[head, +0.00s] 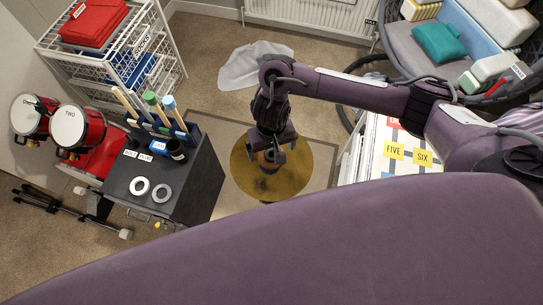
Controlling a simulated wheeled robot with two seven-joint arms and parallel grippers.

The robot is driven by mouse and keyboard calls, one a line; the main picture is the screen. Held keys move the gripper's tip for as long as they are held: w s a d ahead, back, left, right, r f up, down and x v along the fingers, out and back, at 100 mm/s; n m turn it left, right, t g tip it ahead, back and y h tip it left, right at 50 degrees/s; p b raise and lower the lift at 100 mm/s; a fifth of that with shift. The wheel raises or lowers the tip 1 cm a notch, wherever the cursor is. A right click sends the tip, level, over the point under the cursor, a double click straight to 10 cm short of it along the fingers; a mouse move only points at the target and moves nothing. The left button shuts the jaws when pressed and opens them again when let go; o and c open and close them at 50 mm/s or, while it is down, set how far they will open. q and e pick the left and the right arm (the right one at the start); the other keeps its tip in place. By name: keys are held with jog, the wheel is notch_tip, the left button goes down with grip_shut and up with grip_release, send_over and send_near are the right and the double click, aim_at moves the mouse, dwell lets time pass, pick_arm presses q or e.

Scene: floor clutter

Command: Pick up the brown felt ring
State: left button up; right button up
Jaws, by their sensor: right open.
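My right gripper (267,158) points down over a round olive-yellow top (288,186), with its two fingers apart. A small brown-orange thing (270,155) shows between or just below the fingers. It may be the brown felt ring, but the gripper covers much of it and its shape is unclear. I cannot tell whether the fingers touch it. My left gripper is not in view.
A dark cabinet (190,200) at left carries a white ring (139,186), a grey ring (162,193) and upright handled tools. Red drums (85,130) and a wire rack stand further left. A board with FIVE and SIX labels (410,154) lies right. A pale cloth (250,66) lies behind.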

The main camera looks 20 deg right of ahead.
jog(key=shift+f, duration=0.7)
jog(key=c, duration=1)
jog(key=shift+r, duration=0.1)
jog(key=shift+c, duration=0.2)
